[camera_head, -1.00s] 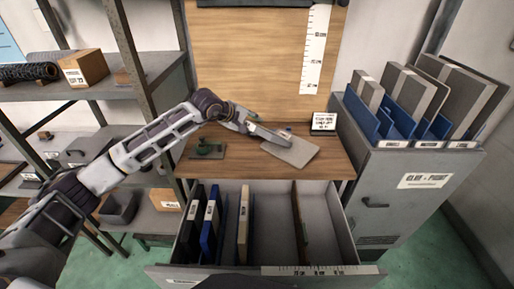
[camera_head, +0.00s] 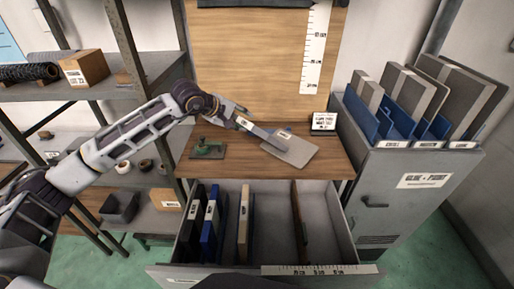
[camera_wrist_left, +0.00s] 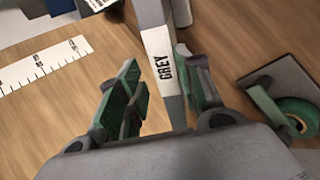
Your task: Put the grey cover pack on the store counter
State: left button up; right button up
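The grey cover pack (camera_head: 264,134) shows as a narrow grey strip over the wooden store counter (camera_head: 335,165). Its far end meets a flat light grey panel (camera_head: 297,153); I cannot tell if they are one piece. In the left wrist view the pack (camera_wrist_left: 153,18) carries a white label reading GREY. My left gripper (camera_head: 236,118) is at the labelled end; in the wrist view its green-padded fingers (camera_wrist_left: 157,85) stand either side of the pack. Wood shows between the left finger and the pack, so the fingers are open. My right gripper is not in view.
A green tape dispenser (camera_head: 208,149) stands left on the counter, a small sign (camera_head: 324,122) at the back right. The open drawer (camera_head: 275,222) below holds several upright packs. Blue dividers with grey panels (camera_head: 405,95) top the right cabinet. Shelves (camera_head: 125,90) stand left.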

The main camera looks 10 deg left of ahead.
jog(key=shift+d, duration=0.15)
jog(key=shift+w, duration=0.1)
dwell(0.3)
